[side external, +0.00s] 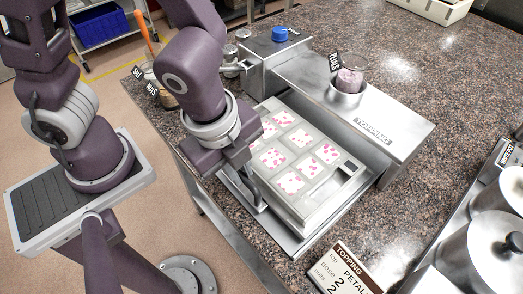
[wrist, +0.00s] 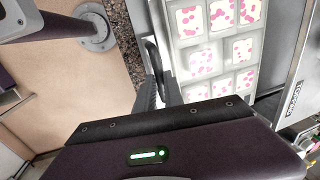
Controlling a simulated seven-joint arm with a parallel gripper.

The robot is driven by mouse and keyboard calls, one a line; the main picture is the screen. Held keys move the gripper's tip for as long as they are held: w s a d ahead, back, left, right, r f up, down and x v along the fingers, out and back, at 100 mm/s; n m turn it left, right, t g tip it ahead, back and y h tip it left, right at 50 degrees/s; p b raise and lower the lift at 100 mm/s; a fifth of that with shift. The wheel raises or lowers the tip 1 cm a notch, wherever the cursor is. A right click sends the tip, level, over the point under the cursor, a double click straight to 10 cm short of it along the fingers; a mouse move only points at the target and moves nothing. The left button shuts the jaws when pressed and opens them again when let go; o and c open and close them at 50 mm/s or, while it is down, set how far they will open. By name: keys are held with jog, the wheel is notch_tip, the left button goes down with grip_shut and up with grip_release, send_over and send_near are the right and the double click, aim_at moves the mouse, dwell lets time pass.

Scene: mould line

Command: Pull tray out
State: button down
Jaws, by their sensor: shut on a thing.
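The tray (side external: 322,203) is a pale grey mould tray in the side external view, with square cells of white filling dotted with pink petals. The tray also shows in the wrist view (wrist: 207,44), right of the fingers. My gripper (side external: 256,190) is at the tray's left side, pointing down. In the wrist view its dark fingers (wrist: 158,88) are close together, beside the tray's edge and shut on its handle. The grasp itself is mostly hidden by the fingers and wrist.
A blue knob (side external: 280,34) tops the machine's back end, and a cup of pink petals (side external: 349,79) sits in its bridge. A topping card (side external: 343,270) stands at the front. Metal pots (side external: 488,245) are at right. Floor lies open left of the counter.

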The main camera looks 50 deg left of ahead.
jog(key=shift+s, duration=1.3)
jog(key=c, duration=1.5)
grip_release()
jog(key=shift+o, duration=0.2)
